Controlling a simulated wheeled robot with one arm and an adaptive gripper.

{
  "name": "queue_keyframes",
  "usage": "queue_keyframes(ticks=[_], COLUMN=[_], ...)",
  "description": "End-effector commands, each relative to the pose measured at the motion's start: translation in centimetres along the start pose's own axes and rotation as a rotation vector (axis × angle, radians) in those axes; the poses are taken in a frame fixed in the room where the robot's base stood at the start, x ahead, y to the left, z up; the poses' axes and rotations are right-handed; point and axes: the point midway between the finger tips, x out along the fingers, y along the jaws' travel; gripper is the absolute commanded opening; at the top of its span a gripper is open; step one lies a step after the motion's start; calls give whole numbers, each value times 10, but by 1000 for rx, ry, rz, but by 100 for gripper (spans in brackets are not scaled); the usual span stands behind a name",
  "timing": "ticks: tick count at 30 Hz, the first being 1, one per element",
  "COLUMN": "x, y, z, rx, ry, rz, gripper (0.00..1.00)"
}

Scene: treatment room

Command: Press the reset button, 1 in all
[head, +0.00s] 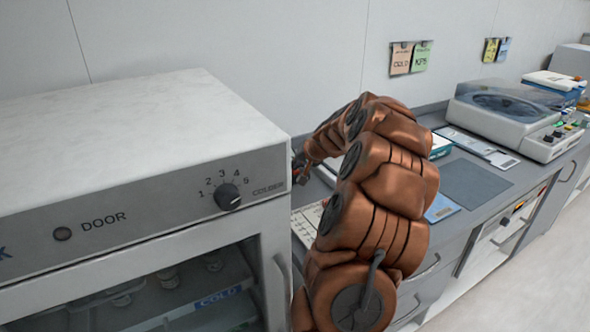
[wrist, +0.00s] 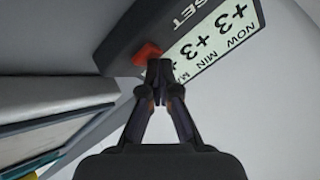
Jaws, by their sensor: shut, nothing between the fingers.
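The red reset button (wrist: 147,53) shows in the wrist view on a dark grey unit (wrist: 128,42), beside partly hidden lettering of which "SET" can be read. In the head view my gripper is at the right side of the white fridge, mostly hidden behind my arm; the button is not visible there.
The fridge (head: 130,130) with a dial (head: 228,197) and glass door fills the left. Behind my arm runs a grey counter with a keyboard (head: 305,222), a dark mat (head: 474,184) and a centrifuge (head: 500,115). Cards (head: 411,58) hang on the wall.

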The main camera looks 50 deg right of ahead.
Motion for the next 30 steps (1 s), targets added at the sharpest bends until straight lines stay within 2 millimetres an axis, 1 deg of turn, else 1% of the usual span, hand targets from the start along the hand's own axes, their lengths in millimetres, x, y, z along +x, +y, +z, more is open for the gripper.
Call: queue_keyframes(ticks=[12,23,30], x=[-12,-13,-22], y=[-9,-10,-17], z=[-8,-9,-16], rx=[-1,0,0], ry=[-2,-1,-1], rz=[0,0,0], gripper=[0,0,0])
